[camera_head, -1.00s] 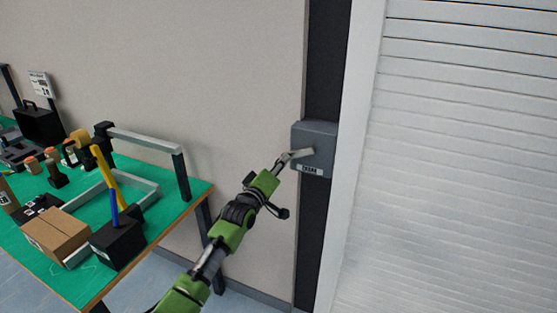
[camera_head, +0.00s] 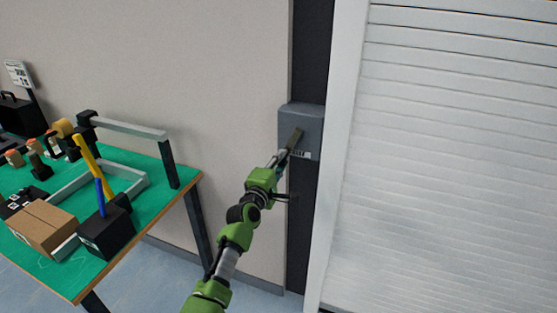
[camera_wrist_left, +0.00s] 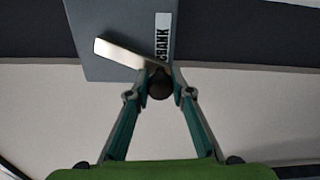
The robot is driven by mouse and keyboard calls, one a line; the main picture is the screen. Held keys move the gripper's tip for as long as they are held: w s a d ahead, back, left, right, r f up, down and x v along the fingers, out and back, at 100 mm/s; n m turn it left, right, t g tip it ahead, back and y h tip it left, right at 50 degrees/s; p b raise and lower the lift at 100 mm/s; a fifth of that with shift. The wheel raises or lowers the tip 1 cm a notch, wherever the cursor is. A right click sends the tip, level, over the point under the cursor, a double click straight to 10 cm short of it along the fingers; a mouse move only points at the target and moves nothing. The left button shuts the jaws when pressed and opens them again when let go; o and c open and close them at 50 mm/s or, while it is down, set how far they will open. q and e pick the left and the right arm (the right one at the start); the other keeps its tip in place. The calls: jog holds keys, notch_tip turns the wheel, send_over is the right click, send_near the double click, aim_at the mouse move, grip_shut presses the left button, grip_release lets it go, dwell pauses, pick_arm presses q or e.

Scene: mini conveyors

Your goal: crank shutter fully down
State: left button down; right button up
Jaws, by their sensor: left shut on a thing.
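The grey crank box (camera_head: 302,118) is mounted on a dark vertical strip beside the shutter. Its metal crank arm (camera_head: 295,138) points up and to the right from my gripper. My left gripper (camera_head: 279,160) is at the lower left of the box, shut on the crank handle. In the left wrist view the dark round knob of the crank handle (camera_wrist_left: 160,86) sits between the fingertips (camera_wrist_left: 161,82), below the crank arm (camera_wrist_left: 119,53) and the "CRANK" label (camera_wrist_left: 163,38). The white slatted shutter (camera_head: 460,150) fills the right side; its bottom edge is not in view. My right gripper is not in view.
A green-topped table (camera_head: 172,197) stands at the left with a cardboard box (camera_head: 42,226), a black holder (camera_head: 106,232) with blue and yellow tools, and a metal frame (camera_head: 128,128). Bare wall (camera_head: 235,90) lies between table and crank box.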

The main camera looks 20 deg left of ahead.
pick_arm(q)
jog(key=shift+d+f, duration=0.15)
dwell(0.3)
jog(key=c, duration=1.8)
grip_release()
jog(key=s, duration=1.2)
jog(key=shift+a, duration=0.2)
